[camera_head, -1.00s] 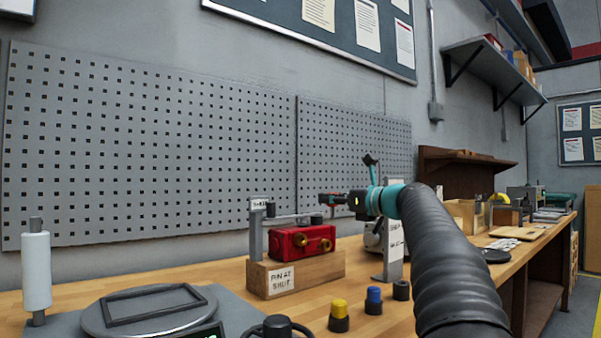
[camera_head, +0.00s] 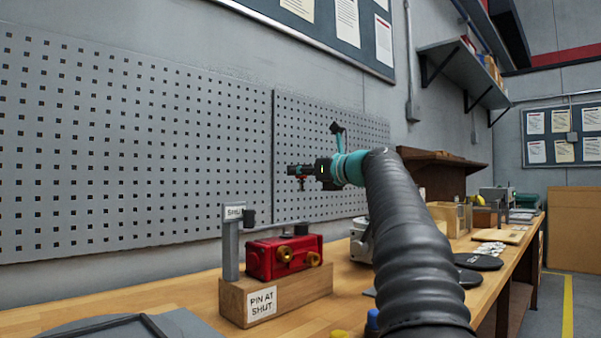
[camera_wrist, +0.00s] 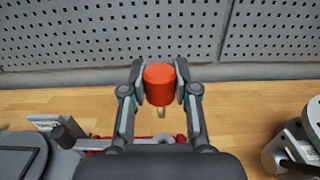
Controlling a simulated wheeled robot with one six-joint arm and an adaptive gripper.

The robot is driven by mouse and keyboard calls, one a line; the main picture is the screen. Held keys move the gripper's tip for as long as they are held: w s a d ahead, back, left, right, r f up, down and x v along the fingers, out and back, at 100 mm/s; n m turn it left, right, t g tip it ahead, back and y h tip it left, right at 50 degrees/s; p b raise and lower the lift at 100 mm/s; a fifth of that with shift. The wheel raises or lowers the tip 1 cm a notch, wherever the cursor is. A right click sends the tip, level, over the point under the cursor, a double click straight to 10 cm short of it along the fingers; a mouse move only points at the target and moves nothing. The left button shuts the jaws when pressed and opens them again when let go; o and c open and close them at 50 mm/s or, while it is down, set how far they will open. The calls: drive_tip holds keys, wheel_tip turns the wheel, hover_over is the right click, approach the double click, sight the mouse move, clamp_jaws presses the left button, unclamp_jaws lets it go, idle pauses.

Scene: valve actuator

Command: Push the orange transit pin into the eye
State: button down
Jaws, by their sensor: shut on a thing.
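The orange transit pin (camera_wrist: 159,85) is held between the two fingers of my gripper (camera_wrist: 160,82) in the wrist view. Its thick orange head faces the camera, and a bit of thin shaft shows below it. In the head view my gripper (camera_head: 298,172) is in the air above the red valve actuator (camera_head: 284,257), clear of it. The actuator has brass fittings and sits on a wooden block (camera_head: 300,292) labelled "PIN AT SHUT". A grey post (camera_head: 231,245) with a "SHUT" sign stands at its left, near a dark-ended lever (camera_head: 249,218). I cannot make out the eye clearly.
A pegboard wall (camera_head: 130,150) rises behind the bench (camera_head: 345,283). A grey tray (camera_head: 110,328) is at the front left. Dark round discs (camera_head: 480,262) lie to the right. A pale machine (camera_wrist: 290,150) is right in the wrist view.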

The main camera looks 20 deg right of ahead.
drive_tip(key=shift+f+b, duration=2)
drive_tip(key=shift+f, duration=0.95)
drive_tip(key=shift+p, duration=0.9)
drive_tip(key=shift+f+b, duration=1.5)
drive_tip(key=shift+f, duration=0.6)
drive_tip(key=c, duration=0.8)
unclamp_jaws()
drive_tip(key=v, duration=1.2)
